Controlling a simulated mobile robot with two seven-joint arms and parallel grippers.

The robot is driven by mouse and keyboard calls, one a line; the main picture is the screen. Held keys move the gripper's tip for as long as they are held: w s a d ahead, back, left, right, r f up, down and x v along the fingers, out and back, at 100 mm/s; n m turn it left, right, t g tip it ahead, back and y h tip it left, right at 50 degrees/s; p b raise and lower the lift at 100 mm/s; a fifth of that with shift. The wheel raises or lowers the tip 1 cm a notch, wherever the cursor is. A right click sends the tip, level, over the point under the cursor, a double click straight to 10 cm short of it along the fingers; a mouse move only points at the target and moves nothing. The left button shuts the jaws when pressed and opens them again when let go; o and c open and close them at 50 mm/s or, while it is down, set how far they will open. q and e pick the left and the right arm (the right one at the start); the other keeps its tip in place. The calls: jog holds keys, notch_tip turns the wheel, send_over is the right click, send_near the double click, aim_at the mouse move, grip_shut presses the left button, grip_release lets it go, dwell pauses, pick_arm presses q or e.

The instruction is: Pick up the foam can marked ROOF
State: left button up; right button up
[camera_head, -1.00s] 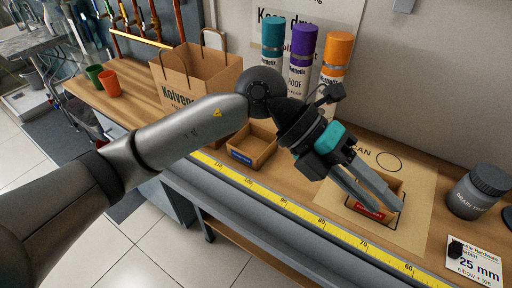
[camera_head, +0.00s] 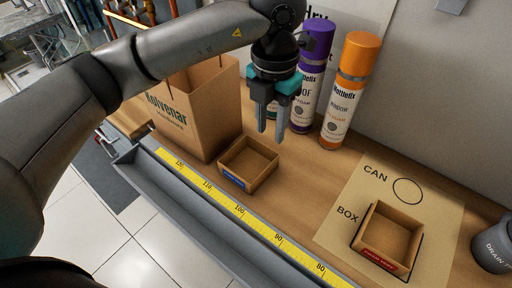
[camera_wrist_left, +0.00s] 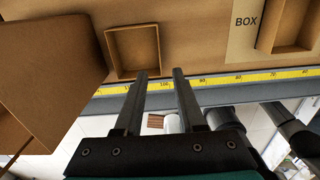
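The foam can with the purple cap (camera_head: 309,92) stands upright on the bench by the wall. Its label shows "OF" now and "OOF" earlier, the rest being covered. My left gripper (camera_head: 270,128) hangs fingers-down in front and to the left of it, apart from it, and partly overlaps it in the picture. The fingers are spread with nothing between them; the left wrist view also shows the empty gap (camera_wrist_left: 159,73). An orange-capped can marked WINDOW (camera_head: 345,97) stands just right of the purple one. The teal-capped can is mostly hidden behind my gripper.
A paper bag (camera_head: 185,115) stands left of my gripper. An open box with a blue label (camera_head: 262,178) sits below it. A board marked CAN and BOX (camera_head: 345,205) holds a red-labelled box (camera_head: 372,262). A grey jar (camera_head: 492,245) stands far right. A yellow ruler (camera_head: 235,212) runs along the front edge.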

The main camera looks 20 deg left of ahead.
pick_arm(q)
jog(key=f, duration=0.1)
send_over(266, 169)
notch_tip(266, 169, down, 5)
notch_tip(266, 169, down, 3)
jog(key=shift+d+r+b, duration=0.1)
jog(key=shift+d+b, duration=0.05)
jog(key=shift+b, duration=0.35)
jog(key=shift+f, duration=1.1)
notch_tip(266, 169, down, 4)
jog(key=shift+f+b, duration=0.1)
jog(key=shift+b, duration=0.2)
jog(key=c, duration=0.6)
grip_shut()
pick_arm(e)
jog(key=shift+s+f, duration=0.85)
jog(key=shift+s, duration=0.3)
